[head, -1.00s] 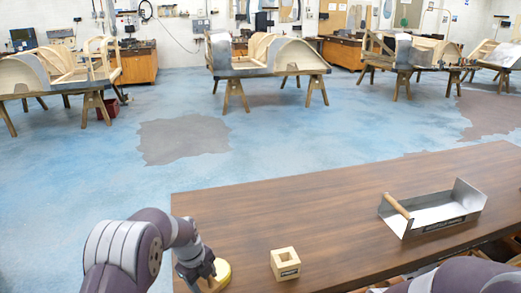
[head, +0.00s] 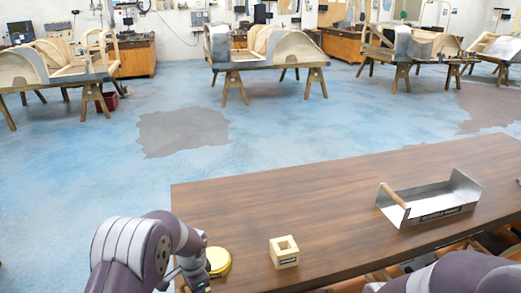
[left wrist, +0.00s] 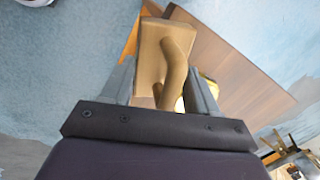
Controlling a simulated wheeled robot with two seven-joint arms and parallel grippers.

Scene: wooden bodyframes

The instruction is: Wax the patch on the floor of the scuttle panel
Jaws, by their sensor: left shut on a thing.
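The scuttle panel (head: 428,206) is a grey metal tray shape with upright ends and a wooden bar at its left, on the right of the table. No distinct patch can be made out on its floor. A round yellow tin (head: 218,262) stands near the table's left edge. My left gripper (left wrist: 160,75) is shut on a tan wooden block with a curved handle (left wrist: 165,50). In the head view my left gripper (head: 190,280) is at the bottom, just left of the tin, and its held block is hidden there. My right gripper is out of view.
A pale wooden block with a square hole (head: 284,252) stands right of the tin. The brown table (head: 335,205) is clear between it and the panel. Wooden bodyframes on trestles (head: 265,55) stand far back across the blue floor.

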